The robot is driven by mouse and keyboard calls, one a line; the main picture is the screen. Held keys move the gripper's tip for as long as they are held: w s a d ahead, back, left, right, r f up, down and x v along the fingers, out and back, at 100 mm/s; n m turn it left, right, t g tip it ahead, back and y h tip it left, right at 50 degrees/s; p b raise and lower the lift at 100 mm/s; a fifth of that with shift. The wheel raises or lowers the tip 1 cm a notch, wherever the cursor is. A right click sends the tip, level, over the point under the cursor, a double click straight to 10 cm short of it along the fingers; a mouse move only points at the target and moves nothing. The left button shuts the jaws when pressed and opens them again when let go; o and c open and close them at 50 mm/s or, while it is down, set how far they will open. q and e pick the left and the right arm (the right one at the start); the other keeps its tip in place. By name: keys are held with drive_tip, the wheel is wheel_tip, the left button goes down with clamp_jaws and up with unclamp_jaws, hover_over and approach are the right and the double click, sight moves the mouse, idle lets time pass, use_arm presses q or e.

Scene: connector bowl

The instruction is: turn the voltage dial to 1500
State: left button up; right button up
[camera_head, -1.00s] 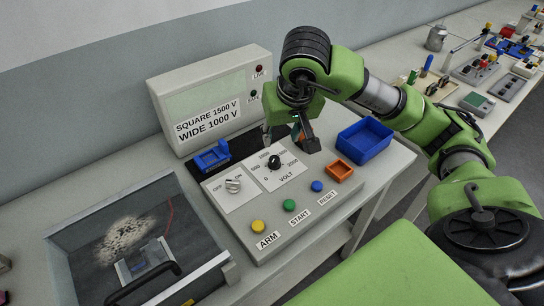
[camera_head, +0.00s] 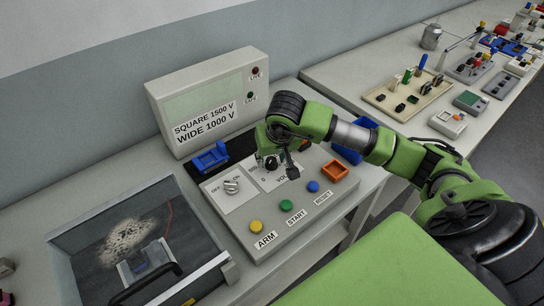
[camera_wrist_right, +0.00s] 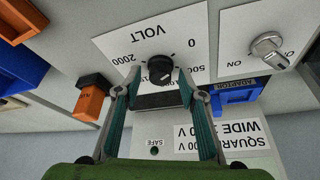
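The voltage dial (camera_wrist_right: 160,73) is a round black knob on a white plate marked VOLT (camera_wrist_right: 150,38), with numbers from 0 to 2000. In the wrist view its light mark is small, and I cannot tell which number it points at. My right gripper (camera_wrist_right: 158,76) is open, with its two fingertips on either side of the knob. Whether they touch it is unclear. In the head view my right gripper (camera_head: 273,164) is over the dial and hides most of it and part of the scale. My left gripper is not in view.
An OFF/ON knob (camera_head: 231,187) sits left of the dial. ARM (camera_head: 256,226), START (camera_head: 286,206) and RESET (camera_head: 313,187) buttons line the front. An orange tray (camera_head: 335,171) and a blue bin (camera_head: 349,152) are at right. A display box (camera_head: 205,90) stands behind.

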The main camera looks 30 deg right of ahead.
clamp_jaws()
